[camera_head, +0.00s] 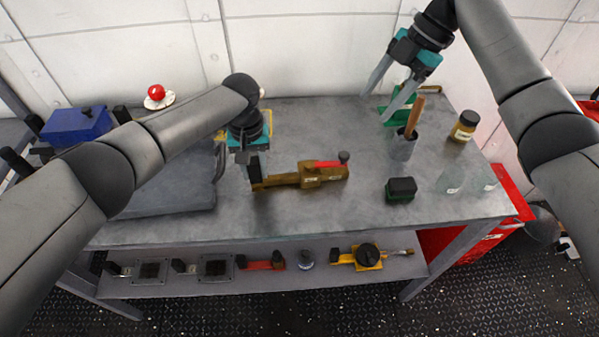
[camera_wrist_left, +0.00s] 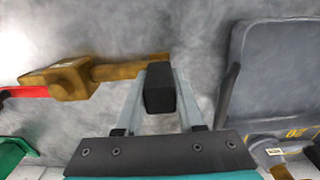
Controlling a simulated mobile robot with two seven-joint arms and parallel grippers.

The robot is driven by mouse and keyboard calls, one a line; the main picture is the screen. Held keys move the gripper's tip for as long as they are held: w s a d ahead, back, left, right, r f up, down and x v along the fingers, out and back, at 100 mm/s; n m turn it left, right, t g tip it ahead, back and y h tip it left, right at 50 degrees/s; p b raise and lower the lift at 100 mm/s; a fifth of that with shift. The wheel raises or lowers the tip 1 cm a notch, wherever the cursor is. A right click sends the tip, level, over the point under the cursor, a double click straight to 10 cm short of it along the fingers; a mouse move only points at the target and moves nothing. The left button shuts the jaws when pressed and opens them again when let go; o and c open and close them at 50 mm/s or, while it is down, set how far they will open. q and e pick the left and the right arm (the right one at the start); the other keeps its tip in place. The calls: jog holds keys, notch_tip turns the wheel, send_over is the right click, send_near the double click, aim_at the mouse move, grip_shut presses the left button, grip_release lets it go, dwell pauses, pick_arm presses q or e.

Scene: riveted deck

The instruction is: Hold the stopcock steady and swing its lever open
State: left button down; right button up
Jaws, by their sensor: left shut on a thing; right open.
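The brass-coloured stopcock (camera_head: 309,178) lies on the grey workbench, with a pipe stub running left from its body. Its red lever (camera_head: 328,164) points right, roughly along the body, and ends in a dark knob (camera_head: 344,156). My left gripper (camera_head: 256,180) is shut on the left pipe end. My right gripper (camera_head: 375,107) is open and empty, raised over the bench's back right.
A grey case (camera_head: 170,190) lies close left of my left gripper. A grey cup (camera_head: 402,147) with a brush, a jar (camera_head: 465,126), a green-black block (camera_head: 401,189) and clear glasses (camera_head: 450,182) stand on the right. Bare bench lies around the lever.

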pick_arm(q)
jog(key=shift+c, duration=2.2)
grip_release()
